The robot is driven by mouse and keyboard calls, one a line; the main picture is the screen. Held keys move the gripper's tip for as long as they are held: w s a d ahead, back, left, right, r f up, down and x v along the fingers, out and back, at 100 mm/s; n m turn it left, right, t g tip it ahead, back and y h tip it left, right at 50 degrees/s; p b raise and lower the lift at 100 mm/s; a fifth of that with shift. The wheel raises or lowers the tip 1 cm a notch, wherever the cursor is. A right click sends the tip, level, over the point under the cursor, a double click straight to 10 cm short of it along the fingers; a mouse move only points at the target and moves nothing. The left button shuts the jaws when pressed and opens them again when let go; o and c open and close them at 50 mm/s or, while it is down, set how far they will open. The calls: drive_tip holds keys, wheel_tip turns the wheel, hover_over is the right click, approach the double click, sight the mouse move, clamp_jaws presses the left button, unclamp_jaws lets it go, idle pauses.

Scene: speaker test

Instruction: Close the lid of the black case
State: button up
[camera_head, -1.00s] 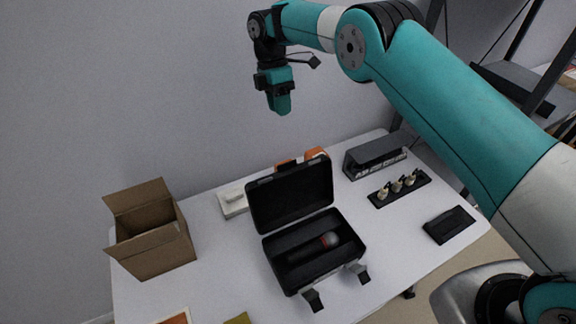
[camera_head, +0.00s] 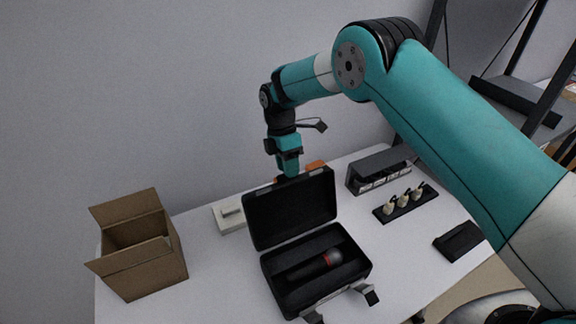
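The black case (camera_head: 357,276) stands open on the white table. Its lid (camera_head: 290,210) is raised, roughly upright at the back of the case. A dark microphone with a red band (camera_head: 316,266) lies inside the case. Two latches hang at the front edge, the right one (camera_head: 369,294) showing clearly. My gripper (camera_head: 289,172) points down just above or behind the lid's top edge. I cannot tell whether it touches the lid, and its fingers are too small and closely set to tell if they are open.
An open cardboard box (camera_head: 155,270) stands at the left. A white device (camera_head: 229,218) and an orange object (camera_head: 316,165) lie behind the case. A grey box (camera_head: 378,170), a black strip with several pale plugs (camera_head: 403,205) and a black block (camera_head: 459,241) are at the right.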

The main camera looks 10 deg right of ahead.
drive_tip(key=shift+s+f, duration=0.1)
drive_tip(key=shift+f, duration=0.35)
drive_tip(key=shift+c, duration=0.2)
clamp_jaws()
